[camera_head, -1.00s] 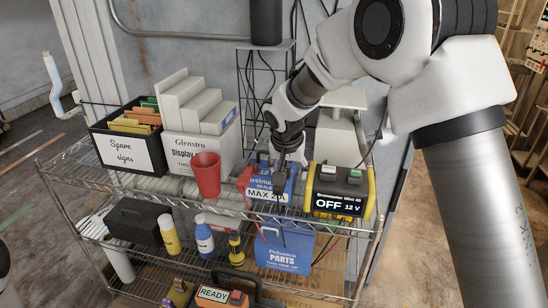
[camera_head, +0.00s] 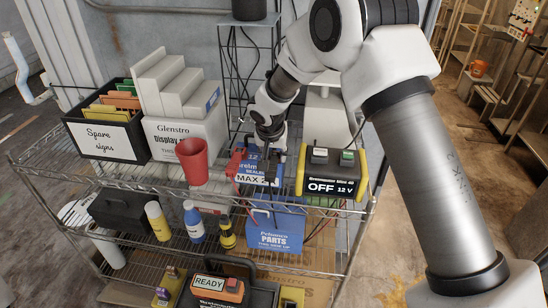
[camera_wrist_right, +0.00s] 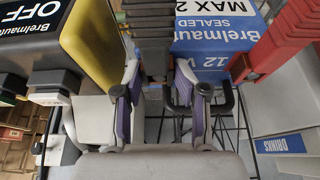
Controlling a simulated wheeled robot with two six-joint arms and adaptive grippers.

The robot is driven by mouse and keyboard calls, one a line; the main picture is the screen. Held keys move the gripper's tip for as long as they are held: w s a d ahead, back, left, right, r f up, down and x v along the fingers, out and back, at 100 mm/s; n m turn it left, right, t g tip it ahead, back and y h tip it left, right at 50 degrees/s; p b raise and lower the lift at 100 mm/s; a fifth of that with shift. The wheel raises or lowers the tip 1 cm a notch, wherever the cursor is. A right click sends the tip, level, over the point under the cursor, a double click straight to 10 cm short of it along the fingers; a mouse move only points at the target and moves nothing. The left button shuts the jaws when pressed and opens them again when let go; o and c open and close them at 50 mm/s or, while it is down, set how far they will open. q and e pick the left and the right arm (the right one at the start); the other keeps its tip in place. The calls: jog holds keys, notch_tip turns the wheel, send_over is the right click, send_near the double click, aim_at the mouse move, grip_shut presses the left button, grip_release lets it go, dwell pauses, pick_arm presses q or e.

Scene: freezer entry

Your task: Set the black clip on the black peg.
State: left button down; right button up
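The blue battery (camera_head: 252,164), marked MAX, stands on the cart's top shelf. My right gripper (camera_head: 271,138) is over its right end, pointing down. In the right wrist view, the ridged black clip (camera_wrist_right: 152,35) lies beside the battery (camera_wrist_right: 215,40), its near end between the fingertips of my right gripper (camera_wrist_right: 157,80). The fingers stand apart, and a gap shows beside the clip. A red clip (camera_wrist_right: 285,40) is at the battery's other end; it also shows in the head view (camera_head: 234,162). I cannot make out the black peg. My left gripper is out of view.
A yellow and black charger (camera_head: 333,172) reading OFF stands close right of the battery. A red cup (camera_head: 193,160) stands to the left. A wire rack (camera_head: 248,75) rises behind.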

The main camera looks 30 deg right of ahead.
jog(key=shift+s+r, duration=0.2)
jog(key=shift+s, duration=0.1)
grip_shut()
jog(key=shift+w+f, duration=0.15)
jog(key=shift+w, duration=0.15)
jog(key=shift+r+b, duration=0.4)
jog(key=shift+r, duration=0.4)
jog(key=shift+b+v, duration=0.6)
jog(key=shift+v, duration=0.3)
jog(key=s+a+r, duration=0.1)
jog(key=s+r, duration=0.2)
jog(key=s, duration=0.4)
jog(key=s+a+r+b, duration=0.1)
jog(key=s+a+r, duration=0.1)
jog(key=s, duration=0.6)
jog(key=shift+r, duration=0.4)
jog(key=shift+b, duration=0.3)
